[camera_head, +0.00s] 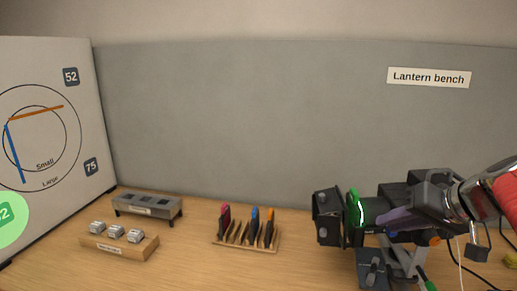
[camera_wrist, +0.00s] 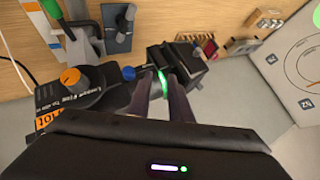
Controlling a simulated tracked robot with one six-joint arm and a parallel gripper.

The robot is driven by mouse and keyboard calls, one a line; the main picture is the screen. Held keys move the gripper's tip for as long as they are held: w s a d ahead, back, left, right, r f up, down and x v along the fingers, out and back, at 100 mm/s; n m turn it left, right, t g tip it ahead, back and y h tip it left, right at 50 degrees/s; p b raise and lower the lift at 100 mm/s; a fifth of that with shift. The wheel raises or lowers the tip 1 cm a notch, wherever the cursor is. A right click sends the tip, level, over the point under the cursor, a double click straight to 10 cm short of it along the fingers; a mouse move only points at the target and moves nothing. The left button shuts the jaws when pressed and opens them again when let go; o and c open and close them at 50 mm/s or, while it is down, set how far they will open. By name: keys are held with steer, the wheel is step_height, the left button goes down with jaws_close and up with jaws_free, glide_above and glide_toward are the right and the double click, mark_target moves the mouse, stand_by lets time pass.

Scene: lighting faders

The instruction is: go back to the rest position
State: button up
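My gripper (camera_wrist: 162,78) comes in from the right in the head view, where its dark fingers (camera_head: 392,218) reach over the black lantern (camera_head: 328,217). In the wrist view the two fingers stand apart, with a gap between them. A bright green piece (camera_head: 354,209) stands upright in the lantern's front part. It also shows in the wrist view (camera_wrist: 163,80), just beyond and between the fingertips. I cannot tell whether the fingers touch it. The lantern body carries an orange knob (camera_wrist: 70,78) and a blue knob (camera_wrist: 128,73). My arm hides part of the lantern.
A wooden rack (camera_head: 246,243) with pink, blue and orange pieces stands mid-bench. Left of it are a grey slotted box (camera_head: 148,207) and a wooden block with grey pieces (camera_head: 119,247). A marked board (camera_head: 85,125) stands far left. Cables hang at the right.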

steer(key=s+a+f+n+g+h, duration=0.1)
steer(key=s+a+f+n, duration=0.1)
steer(key=s+a+f, duration=0.4)
steer(key=s+a+f+n+g+h, duration=0.1)
steer(key=s+a+f+g+h, duration=0.1)
steer(key=s+a+f, duration=0.4)
steer(key=s+a, duration=0.3)
steer(key=a, duration=0.3)
steer(key=shift+a+n, duration=0.4)
steer(key=shift+s, duration=0.15)
